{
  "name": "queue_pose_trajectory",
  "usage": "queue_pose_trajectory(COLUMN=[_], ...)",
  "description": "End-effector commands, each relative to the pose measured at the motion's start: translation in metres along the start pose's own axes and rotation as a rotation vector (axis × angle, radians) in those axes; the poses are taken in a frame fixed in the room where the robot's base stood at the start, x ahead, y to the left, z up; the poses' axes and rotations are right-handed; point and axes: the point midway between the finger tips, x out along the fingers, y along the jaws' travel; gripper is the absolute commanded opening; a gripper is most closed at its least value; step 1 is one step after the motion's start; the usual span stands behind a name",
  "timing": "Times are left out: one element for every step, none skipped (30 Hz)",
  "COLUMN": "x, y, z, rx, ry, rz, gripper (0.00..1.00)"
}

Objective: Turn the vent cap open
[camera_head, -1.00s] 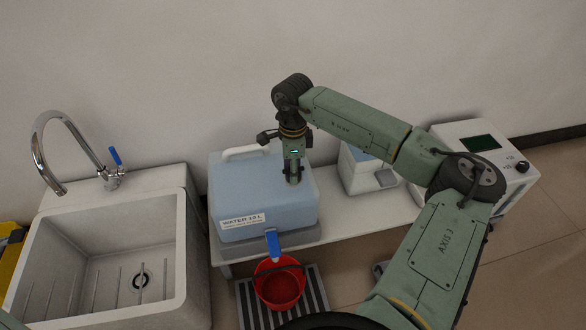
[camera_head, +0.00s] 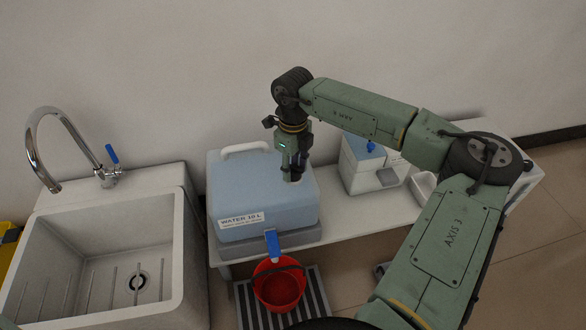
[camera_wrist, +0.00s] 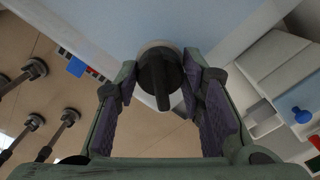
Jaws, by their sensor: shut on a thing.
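The blue water container (camera_head: 262,195) with a white handle and a "WATER 10 L" label stands on the shelf. The vent cap (camera_wrist: 160,72) is dark with a grip bar pointing down in the wrist view, set in a pale round collar on the container's top. My gripper (camera_wrist: 158,78) has one finger on each side of the cap and is shut on it. In the head view my gripper (camera_head: 295,172) points straight down at the container's right top, and its fingers mostly hide the cap.
A blue tap (camera_head: 272,244) is on the container's front, above a red bucket (camera_head: 279,290) on a striped mat (camera_head: 318,300). A sink (camera_head: 90,250) stands left. A smaller white-and-blue container (camera_head: 362,170) with a blue knob stands right on the shelf (camera_head: 335,220).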

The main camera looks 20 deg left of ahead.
Motion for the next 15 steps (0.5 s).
queue_pose_trajectory(x=[0.0016, 0.0015, 0.0013, 0.0013, 0.0014, 0.0015, 0.0015, 0.0015, 0.0014, 0.0015, 0.0017, 0.0018, 0.0018, 0.0016, 0.0015], y=[0.0000, 0.0000, -0.0001, -0.0003, -0.0003, -0.0003, -0.0002, -0.0002, -0.0003, -0.0004, -0.0004, -0.0004, -0.0004, -0.0004, -0.0004], z=[-0.0005, -0.0005, -0.0005, -0.0006, -0.0006, -0.0007, -0.0007, -0.0008, -0.0007, -0.0007, -0.0007, -0.0007, -0.0008, -0.0008, -0.0009], rx=[0.045, 0.073, 0.111, 0.140, 0.168, 0.206, 0.235, 0.263, 0.301, 0.330, 0.358, 0.396, 0.424, 0.452, 0.489], ry=[0.002, 0.002, 0.002, 0.002, 0.002, 0.002, 0.002, 0.002, 0.002, 0.002, 0.002, 0.002, 0.002, 0.002, 0.002], rz=[-0.001, -0.001, -0.001, -0.001, -0.001, -0.001, -0.001, -0.001, -0.001, -0.001, -0.001, -0.001, -0.001, -0.001, -0.001], gripper=[0.08, 0.08, 0.08, 0.08, 0.08, 0.08, 0.08, 0.08, 0.08, 0.08, 0.08, 0.08, 0.08, 0.08, 0.08])
